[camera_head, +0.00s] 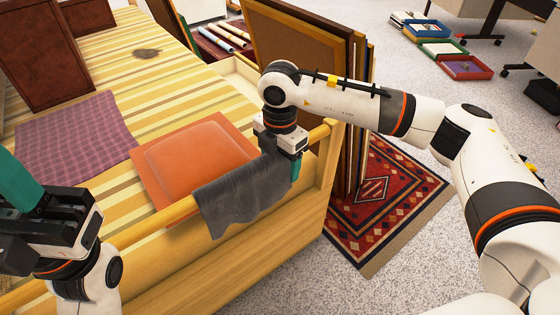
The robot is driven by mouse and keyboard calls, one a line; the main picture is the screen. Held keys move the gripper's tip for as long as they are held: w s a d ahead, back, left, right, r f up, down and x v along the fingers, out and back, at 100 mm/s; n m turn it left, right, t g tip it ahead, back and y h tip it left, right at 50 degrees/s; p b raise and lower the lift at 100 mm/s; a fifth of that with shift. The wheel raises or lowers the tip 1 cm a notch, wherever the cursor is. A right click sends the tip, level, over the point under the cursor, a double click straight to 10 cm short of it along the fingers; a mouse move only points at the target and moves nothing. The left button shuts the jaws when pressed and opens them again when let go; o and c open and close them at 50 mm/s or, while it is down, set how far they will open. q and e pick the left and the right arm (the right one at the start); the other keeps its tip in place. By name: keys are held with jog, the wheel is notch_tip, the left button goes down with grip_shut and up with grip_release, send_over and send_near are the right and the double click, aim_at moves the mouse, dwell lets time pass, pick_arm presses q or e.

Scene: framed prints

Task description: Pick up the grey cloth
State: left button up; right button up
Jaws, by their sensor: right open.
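The grey cloth (243,195) hangs draped over the wooden rail (165,217) at the near side of the striped bed-like surface. Its right end is just under my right gripper (291,168). My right gripper points down beside the rail, with a green finger showing at the cloth's right edge. The jaws are open, and the other finger is mostly hidden. I cannot tell whether a finger touches the cloth. My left gripper (20,190) is at the left edge, pointing up, away from the cloth. Its teal finger is partly cut off by the frame.
An orange cushion (195,152) lies behind the cloth, and a purple checked mat (75,138) lies to its left. Framed prints (300,60) lean upright behind my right arm. A patterned rug (385,200) and open carpet are at right. Colored trays (455,60) stand farther back.

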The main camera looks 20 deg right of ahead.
jog(key=c, duration=0.9)
jog(key=shift+o, duration=0.5)
jog(key=shift+w+r, duration=0.1)
